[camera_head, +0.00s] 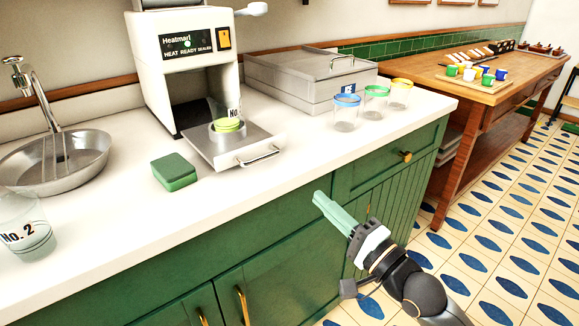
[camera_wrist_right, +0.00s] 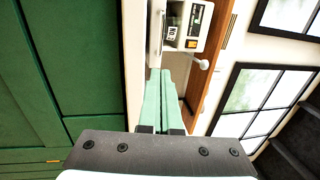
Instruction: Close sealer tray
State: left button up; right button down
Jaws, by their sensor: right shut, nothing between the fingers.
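The white heat sealer (camera_head: 180,70) stands on the counter against the wall. Its metal tray (camera_head: 222,152) is pulled out toward the counter's front, with a bar handle (camera_head: 258,156) on its front edge. A clear cup marked "No." (camera_head: 228,122) with yellow-green contents sits in the tray. My right gripper (camera_head: 325,203) is shut and empty, in front of the green cabinet and apart from the tray handle. In the right wrist view its pale green fingers (camera_wrist_right: 164,95) lie together, with the sealer (camera_wrist_right: 187,25) beyond them. My left gripper is not in view.
A green sponge-like block (camera_head: 175,171) lies left of the tray. A "No. 2" cup (camera_head: 24,228) and a sink basin (camera_head: 55,160) are farther left. A metal box (camera_head: 300,78) and several colour-rimmed cups (camera_head: 347,112) stand right. The counter front (camera_head: 290,165) is clear.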

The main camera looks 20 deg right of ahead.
aim_at(283, 176)
jog(key=b+x, duration=0.1)
jog(key=x, duration=1.1)
jog(key=shift+w+a, duration=0.1)
jog(key=shift+w, duration=0.15)
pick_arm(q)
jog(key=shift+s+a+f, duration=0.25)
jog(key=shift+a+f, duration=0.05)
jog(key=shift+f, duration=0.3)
pick_arm(e)
jog(key=shift+w+a, duration=0.1)
jog(key=shift+w, duration=0.1)
